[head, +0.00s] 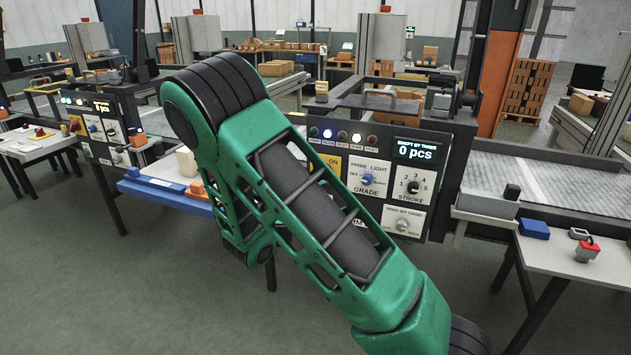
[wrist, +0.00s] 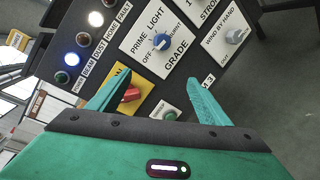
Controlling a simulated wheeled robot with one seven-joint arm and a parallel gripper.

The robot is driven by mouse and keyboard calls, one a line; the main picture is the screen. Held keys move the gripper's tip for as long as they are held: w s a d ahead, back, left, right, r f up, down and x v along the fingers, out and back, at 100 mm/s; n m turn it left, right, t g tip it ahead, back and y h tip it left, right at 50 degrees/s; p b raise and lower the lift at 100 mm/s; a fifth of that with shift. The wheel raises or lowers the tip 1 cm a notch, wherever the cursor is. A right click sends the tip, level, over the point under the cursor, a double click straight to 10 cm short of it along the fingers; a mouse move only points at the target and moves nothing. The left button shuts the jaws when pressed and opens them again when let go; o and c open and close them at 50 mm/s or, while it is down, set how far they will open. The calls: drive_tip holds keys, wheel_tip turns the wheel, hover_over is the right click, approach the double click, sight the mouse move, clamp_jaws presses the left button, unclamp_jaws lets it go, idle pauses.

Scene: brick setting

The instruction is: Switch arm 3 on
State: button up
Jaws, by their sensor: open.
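The dark control panel (head: 437,150) fills much of the wrist view and also shows in the head view, partly behind my arm. A red switch handle (wrist: 131,95) sits on a yellow plate (wrist: 121,77) marked "ON", which also shows in the head view (head: 332,163). A label (wrist: 208,80) ending in "3" is partly covered by a finger. My gripper (wrist: 158,84) is open, its teal fingers spread over the panel. The left finger is beside the red handle and overlaps the yellow plate; contact cannot be told.
A green button (wrist: 170,115) lies between the fingers in view. A blue knob (wrist: 160,41) and a grey knob (wrist: 234,36) are farther up. The display (head: 416,150) reads "0 pcs". A similar panel (head: 104,130) stands left. Side tables hold small items.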

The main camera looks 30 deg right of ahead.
drive_tip(key=w+a+n+t, duration=0.4)
drive_tip(key=w+a+n, duration=0.1)
drive_tip(key=a, duration=0.2)
drive_tip(key=x, duration=1.1)
drive_tip(key=shift+w+a+f, duration=0.15)
drive_tip(key=shift+w+f, duration=0.05)
drive_tip(key=shift+f, duration=0.05)
drive_tip(key=c, duration=1)
